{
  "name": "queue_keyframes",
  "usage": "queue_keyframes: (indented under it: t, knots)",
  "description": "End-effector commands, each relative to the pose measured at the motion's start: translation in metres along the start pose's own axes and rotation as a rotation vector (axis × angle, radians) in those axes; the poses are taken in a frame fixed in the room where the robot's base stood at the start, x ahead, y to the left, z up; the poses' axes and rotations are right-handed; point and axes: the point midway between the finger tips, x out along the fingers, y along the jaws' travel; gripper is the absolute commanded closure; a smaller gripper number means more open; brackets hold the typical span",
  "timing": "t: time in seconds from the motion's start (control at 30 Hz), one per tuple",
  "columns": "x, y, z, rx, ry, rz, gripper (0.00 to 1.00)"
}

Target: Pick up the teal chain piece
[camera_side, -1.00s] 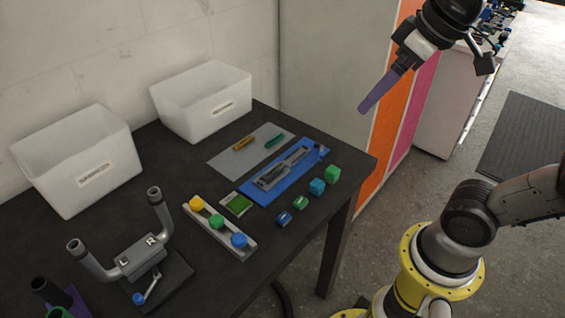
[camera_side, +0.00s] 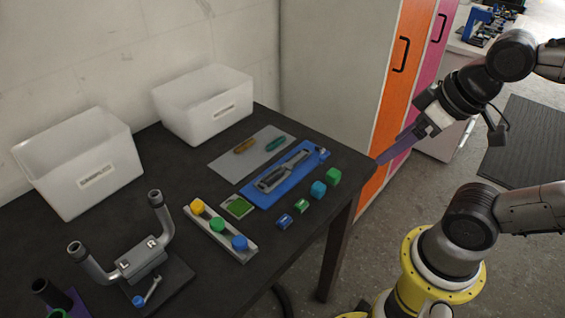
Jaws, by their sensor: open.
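The teal chain piece (camera_side: 275,143) lies on a grey mat (camera_side: 226,163) at the back right of the dark table. An orange-brown chain piece (camera_side: 245,145) lies to its left on the same mat. My gripper (camera_side: 388,158), with long purple fingers, is off the table's right corner, to the right of the teal piece and well apart from it. The fingers point down and to the left. They overlap in this view, so the gap between them is hard to see, and nothing shows between them.
A blue tray (camera_side: 257,197) with a grey tool stands in front of the mat. Several green and blue blocks (camera_side: 319,189) line the table's right edge. Two white bins (camera_side: 203,124) stand at the back. A strip with coloured knobs (camera_side: 240,254) and a handlebar stand (camera_side: 146,262) are nearer.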

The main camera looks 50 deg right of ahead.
Motion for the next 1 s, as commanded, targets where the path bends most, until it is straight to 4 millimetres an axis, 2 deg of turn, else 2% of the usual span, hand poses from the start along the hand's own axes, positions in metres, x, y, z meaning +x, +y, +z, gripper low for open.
queue_keyframes:
  t: [0.03, 0.13, 0.47, 0.63, 0.77, 0.87, 1.0]
  knots:
    - [0.000, 0.000, 0.000, 0.000, 0.000, 0.000, 0.27]
    - [0.000, 0.000, 0.000, 0.000, 0.000, 0.000, 0.45]
    - [0.000, 0.000, 0.000, -0.017, 0.000, 0.000, 0.45]
    - [-0.004, 0.001, 0.000, -0.180, -0.011, 0.003, 0.45]
    - [-0.023, 0.004, -0.026, -0.404, 0.009, 0.020, 0.45]
    - [-0.034, 0.007, -0.056, -0.589, -0.008, 0.031, 0.45]
    - [-0.037, 0.012, -0.108, -0.856, -0.064, 0.034, 0.45]
